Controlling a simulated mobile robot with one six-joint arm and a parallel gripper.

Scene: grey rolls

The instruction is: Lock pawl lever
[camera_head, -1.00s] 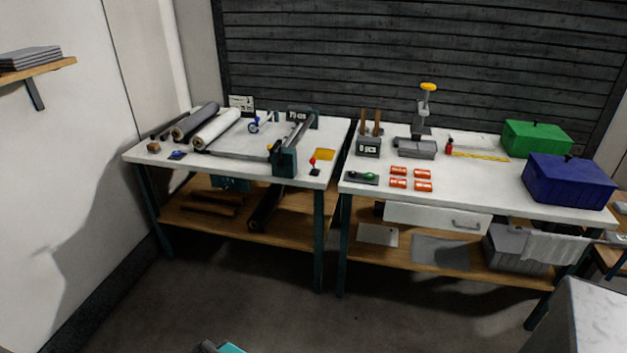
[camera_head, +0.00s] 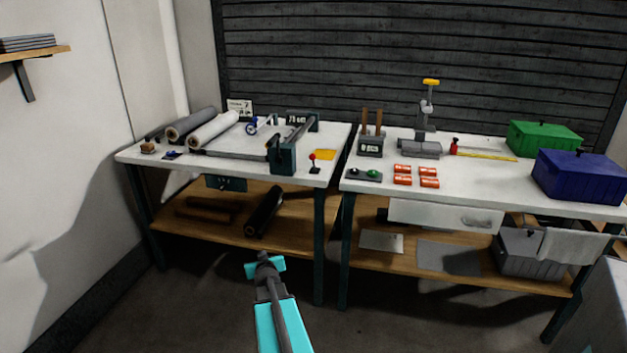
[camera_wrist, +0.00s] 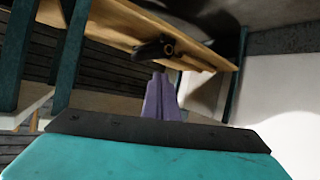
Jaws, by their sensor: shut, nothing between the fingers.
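A small lever with a red ball knob (camera_head: 313,157) stands upright on a dark base near the front right edge of the left bench; it looks like the pawl lever, though I cannot be sure. It stands just right of the dark green end housing (camera_head: 284,157) of the roller frame. My gripper (camera_wrist: 159,76) shows in the wrist view as purple fingers, shut and empty. In the head view my teal arm reaches up in front of the left bench, below its top and apart from the lever. The lever does not show clearly in the wrist view.
The right bench carries orange pieces, a green box (camera_head: 543,137) and a blue box (camera_head: 580,177).

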